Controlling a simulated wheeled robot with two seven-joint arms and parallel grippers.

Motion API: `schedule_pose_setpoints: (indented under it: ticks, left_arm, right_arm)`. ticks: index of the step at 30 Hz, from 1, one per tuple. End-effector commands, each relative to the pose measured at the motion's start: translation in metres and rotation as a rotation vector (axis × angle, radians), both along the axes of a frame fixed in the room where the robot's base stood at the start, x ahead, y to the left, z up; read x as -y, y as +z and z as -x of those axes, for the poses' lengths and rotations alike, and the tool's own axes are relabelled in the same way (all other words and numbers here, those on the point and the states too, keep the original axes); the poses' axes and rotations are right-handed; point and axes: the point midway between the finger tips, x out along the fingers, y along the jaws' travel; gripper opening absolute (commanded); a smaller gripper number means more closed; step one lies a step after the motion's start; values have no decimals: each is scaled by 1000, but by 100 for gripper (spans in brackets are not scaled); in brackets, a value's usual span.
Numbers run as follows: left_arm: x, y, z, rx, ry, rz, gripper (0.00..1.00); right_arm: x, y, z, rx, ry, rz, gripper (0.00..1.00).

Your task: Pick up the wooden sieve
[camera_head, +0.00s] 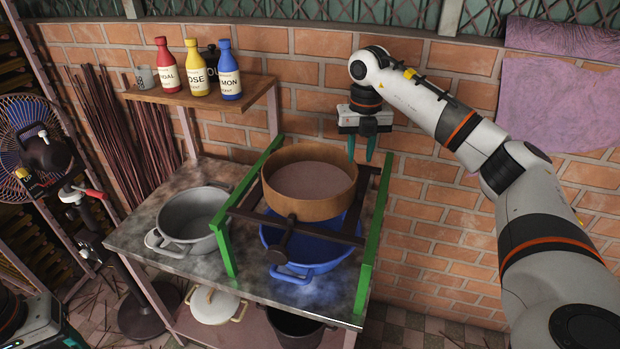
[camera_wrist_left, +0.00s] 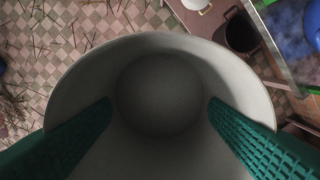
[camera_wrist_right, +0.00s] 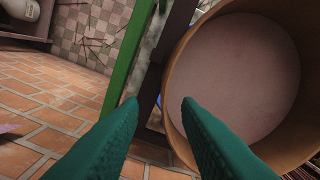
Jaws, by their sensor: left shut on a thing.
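The wooden sieve (camera_head: 310,207) is a round brown hoop with a pale inside. It rests level on the dark crossbars of a green-sided frame (camera_head: 376,232), above a blue pot (camera_head: 305,270). My right gripper (camera_head: 361,157) points down by the sieve's back right rim, its green fingers apart with nothing between them. In the right wrist view the sieve (camera_wrist_right: 245,65) fills the right side, and one finger overlaps its rim; contact cannot be told. My left gripper (camera_wrist_left: 160,108) shows in the left wrist view, shut on a pale round container (camera_wrist_left: 160,48).
A grey pot (camera_head: 190,222) stands left of the frame on the metal table (camera_head: 130,240). A wooden shelf (camera_head: 205,93) with red, yellow and blue bottles hangs on the brick wall behind. A white lidded pot (camera_head: 215,304) and a dark pot (camera_head: 295,328) sit below.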

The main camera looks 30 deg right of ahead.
Motion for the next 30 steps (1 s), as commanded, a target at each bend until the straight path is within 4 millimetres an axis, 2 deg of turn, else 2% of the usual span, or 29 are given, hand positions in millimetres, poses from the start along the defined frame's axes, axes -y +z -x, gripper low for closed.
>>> schedule_pose_setpoints:
  ticks: [7, 11, 16, 24, 30]
  left_arm:
    - [0, 10, 0, 1, 0, 1, 41]
    - [0, 24, 0, 1, 0, 0, 41]
    - [0, 28, 0, 1, 0, 0, 41]
    - [0, 27, 0, 1, 0, 0, 41]
    - [0, 27, 0, 1, 0, 0, 41]
  right_arm:
    - [-2, -19, 0, -2, 2, 0, 30]
    - [-6, -37, 0, -6, 3, 0, 30]
    - [-6, -60, -1, -2, 1, -1, 30]
    - [-6, -64, -1, 1, 1, -2, 30]
    - [-6, -64, -1, 1, 1, -2, 0]
